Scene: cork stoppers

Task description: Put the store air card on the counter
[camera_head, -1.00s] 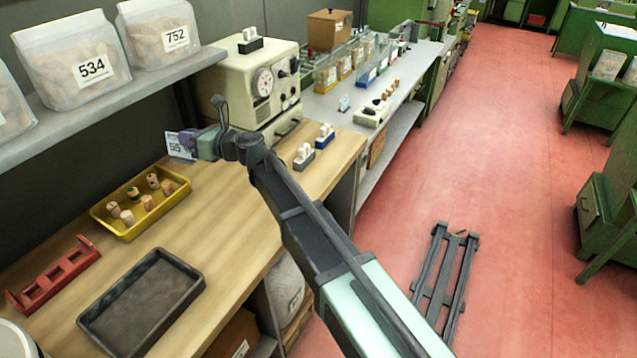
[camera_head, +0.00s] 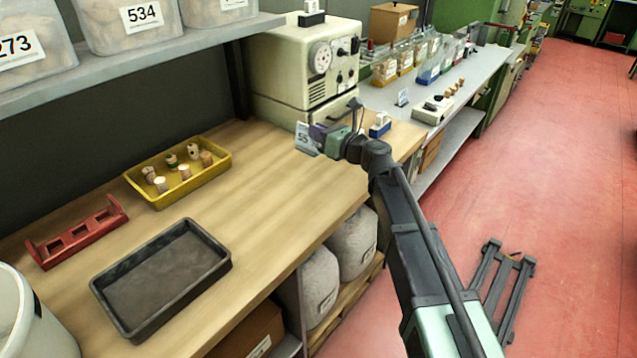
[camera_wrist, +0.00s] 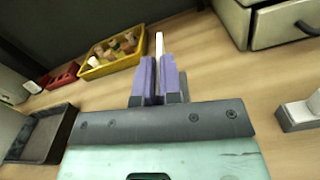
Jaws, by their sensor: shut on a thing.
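My gripper (camera_head: 318,134) is shut on a white card with dark printing (camera_head: 305,141), held above the wooden counter (camera_head: 275,215) near the beige machine. In the wrist view the card (camera_wrist: 159,45) shows edge-on as a thin white strip between the purple fingers (camera_wrist: 159,82). The card's full print is too small to read in the head view. Bare counter lies to the left of the gripper, between it and the yellow tray.
A yellow tray (camera_head: 215,178) with several corks, a red rack (camera_head: 78,236) and an empty dark tray (camera_head: 165,275) stand on the counter. The beige machine (camera_head: 285,70) is behind. A blue-and-white item (camera_head: 380,125) sits right of the gripper. A shelf (camera_head: 150,62) overhangs the back.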

